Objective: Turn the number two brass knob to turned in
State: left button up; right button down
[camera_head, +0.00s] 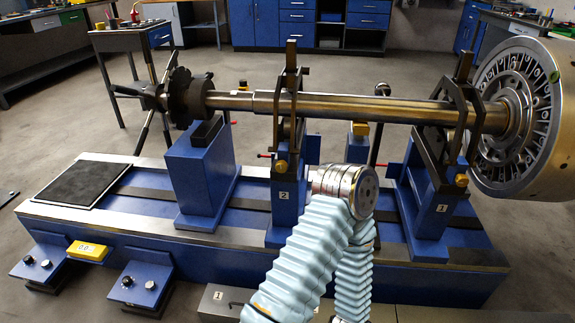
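The stand marked 2 (283,212) is blue and stands mid-bench under the long shaft. A small brass knob (282,165) sits on its front face, just above the number plate; how far it is turned in cannot be told. A second brass knob (461,180) is on the stand marked 1 (432,225) at the right. One of my arms, in pale blue bellows, rises from the bottom to a metal joint right of stand 2. No gripper fingers show in the view. The brass knob on stand 2 is not covered by the arm.
A steel shaft (345,106) runs across the stands to a large bladed rotor disc (520,115) at the right. A red-tipped rod (265,155) sticks out left of stand 2. Blue control boxes (140,284) stand at the front left. A black mat (85,182) lies at the bench's left end.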

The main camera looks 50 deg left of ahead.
aim_at(282, 167)
jog(key=u, duration=1.75)
